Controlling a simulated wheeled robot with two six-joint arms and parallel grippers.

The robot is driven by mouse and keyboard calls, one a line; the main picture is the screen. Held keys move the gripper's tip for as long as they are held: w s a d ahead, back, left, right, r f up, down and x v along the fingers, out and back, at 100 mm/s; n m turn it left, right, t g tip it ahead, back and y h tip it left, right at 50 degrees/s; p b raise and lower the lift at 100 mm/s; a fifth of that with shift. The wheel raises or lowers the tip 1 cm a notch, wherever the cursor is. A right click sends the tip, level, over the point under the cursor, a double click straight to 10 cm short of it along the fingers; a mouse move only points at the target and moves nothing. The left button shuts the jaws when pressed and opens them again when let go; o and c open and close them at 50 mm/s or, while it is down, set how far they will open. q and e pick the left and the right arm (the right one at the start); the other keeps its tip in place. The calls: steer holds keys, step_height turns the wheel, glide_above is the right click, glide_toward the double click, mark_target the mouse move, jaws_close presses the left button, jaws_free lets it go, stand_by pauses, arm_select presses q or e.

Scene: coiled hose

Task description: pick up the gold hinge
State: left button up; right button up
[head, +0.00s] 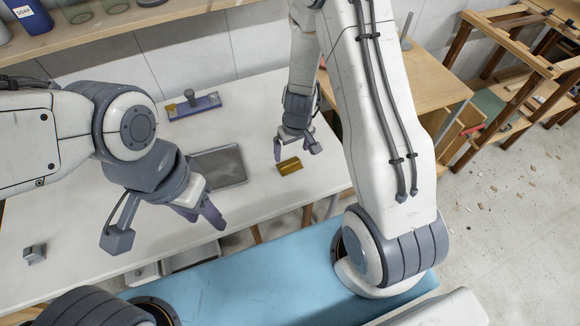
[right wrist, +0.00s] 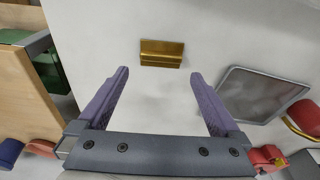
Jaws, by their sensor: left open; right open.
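The gold hinge (head: 289,166) is a small folded brass-coloured piece lying on the white table (head: 262,202), near its right edge. In the right wrist view the hinge (right wrist: 162,53) lies ahead of the fingertips, roughly centred between them. My right gripper (head: 295,149) is open and empty, close to the hinge on its far side in the head view. Its two purple fingers also show in the right wrist view (right wrist: 160,75), apart from the hinge. My left gripper (head: 204,215) is open and empty over the table's front part, left of the hinge.
A grey flat tray (head: 220,166) lies left of the hinge. A blue tool with a knob (head: 193,106) lies farther back. A small metal block (head: 34,253) sits at the front left. A wooden shelf (head: 110,32) runs behind. The table around the hinge is clear.

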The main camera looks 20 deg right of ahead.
mark_target(290, 163)
steer(key=f+b, duration=0.1)
steer(key=f, duration=0.1)
steer(key=f+b, duration=0.2)
steer(key=w+f+b, duration=0.1)
steer(key=f, duration=0.2)
steer(key=shift+a+f+b, duration=0.1)
steer(key=shift+a+b, duration=0.05)
steer(key=shift+b, duration=0.2)
steer(key=c, duration=1)
